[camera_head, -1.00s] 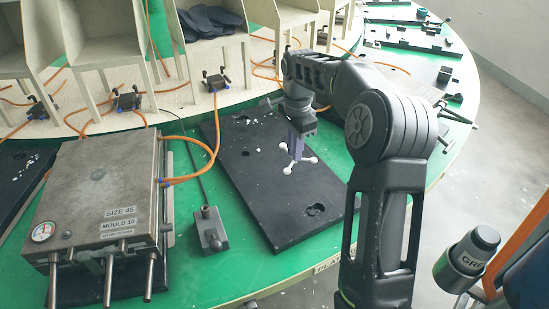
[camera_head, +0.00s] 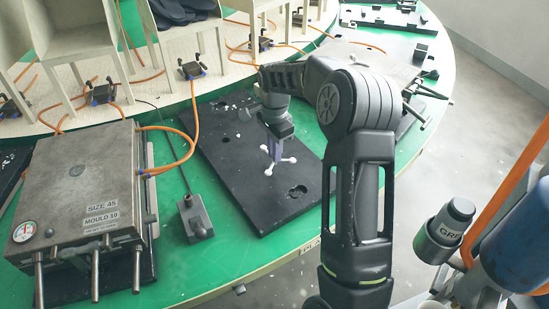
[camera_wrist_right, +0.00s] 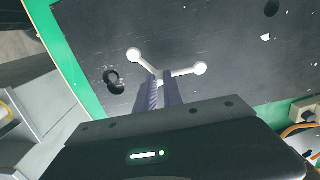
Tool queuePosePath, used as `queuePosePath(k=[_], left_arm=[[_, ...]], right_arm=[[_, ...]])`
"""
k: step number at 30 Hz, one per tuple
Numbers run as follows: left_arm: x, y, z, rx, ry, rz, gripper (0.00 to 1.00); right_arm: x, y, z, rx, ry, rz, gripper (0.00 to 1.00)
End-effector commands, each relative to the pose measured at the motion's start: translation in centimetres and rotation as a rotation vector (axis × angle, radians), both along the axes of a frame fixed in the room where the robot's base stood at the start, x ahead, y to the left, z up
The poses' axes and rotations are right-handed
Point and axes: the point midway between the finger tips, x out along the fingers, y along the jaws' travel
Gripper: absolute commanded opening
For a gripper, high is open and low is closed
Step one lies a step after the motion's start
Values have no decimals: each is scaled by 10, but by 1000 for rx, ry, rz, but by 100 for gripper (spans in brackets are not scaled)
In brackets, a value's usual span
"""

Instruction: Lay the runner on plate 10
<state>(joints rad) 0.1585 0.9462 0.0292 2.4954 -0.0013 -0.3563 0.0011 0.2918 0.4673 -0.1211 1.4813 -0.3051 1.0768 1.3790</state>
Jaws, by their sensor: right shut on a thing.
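The runner is a small white branched piece with round ends (camera_head: 269,171); it also shows in the right wrist view (camera_wrist_right: 200,68). My right gripper (camera_head: 273,154) points down and is shut on the runner's middle, with its round ends sticking out past the fingers. In the right wrist view the gripper's fingers (camera_wrist_right: 164,80) meet at the runner's centre. The runner is over the black plate (camera_head: 243,179), near its middle; I cannot tell whether it touches the plate. No plate number is readable. My left gripper is not in view.
A grey mould box (camera_head: 75,185) labelled size 45, mould 10 stands at the left. A small grey block with a knob (camera_head: 194,218) lies between it and the plate. Orange hoses (camera_head: 190,130) run behind. White crumbs lie on the plate's far end.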

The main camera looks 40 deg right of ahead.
Motion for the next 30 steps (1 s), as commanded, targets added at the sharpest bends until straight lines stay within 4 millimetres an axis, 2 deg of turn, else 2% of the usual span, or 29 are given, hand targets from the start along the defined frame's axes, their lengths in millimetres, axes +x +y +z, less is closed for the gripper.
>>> queuePosePath(k=[3,6,18,19,21,26,30], left_arm=[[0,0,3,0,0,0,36],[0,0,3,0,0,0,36],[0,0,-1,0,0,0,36],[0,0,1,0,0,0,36],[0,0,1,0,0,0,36],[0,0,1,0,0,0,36],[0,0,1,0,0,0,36]], right_arm=[[-1,0,-20,1,4,0,0],[0,0,-28,1,2,0,0],[0,0,-34,0,0,1,0],[0,0,-33,0,0,1,14],[0,0,-32,0,0,1,20],[0,0,-32,0,0,1,33],[0,0,-32,0,0,1,33]])
